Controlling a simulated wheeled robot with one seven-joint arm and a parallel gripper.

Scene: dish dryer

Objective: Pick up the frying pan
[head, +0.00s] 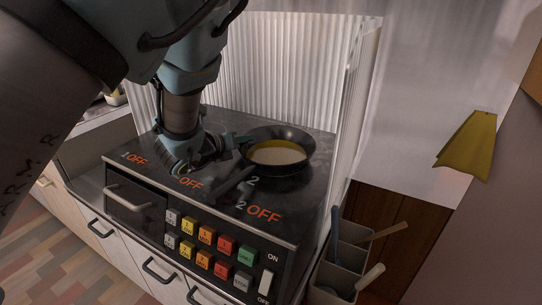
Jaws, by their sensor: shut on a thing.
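The frying pan (277,148) is dark with a pale yellowish inner base. It is at the back right of the black stove top (170,168) in the head view. I cannot tell whether the pan's underside touches the stove top.
A ribbed translucent screen (290,70) stands behind and to the right of the stove. Coloured buttons (205,235) line its front. A grey utensil holder (345,262) stands at the right. A yellow cloth (468,145) hangs at the far right.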

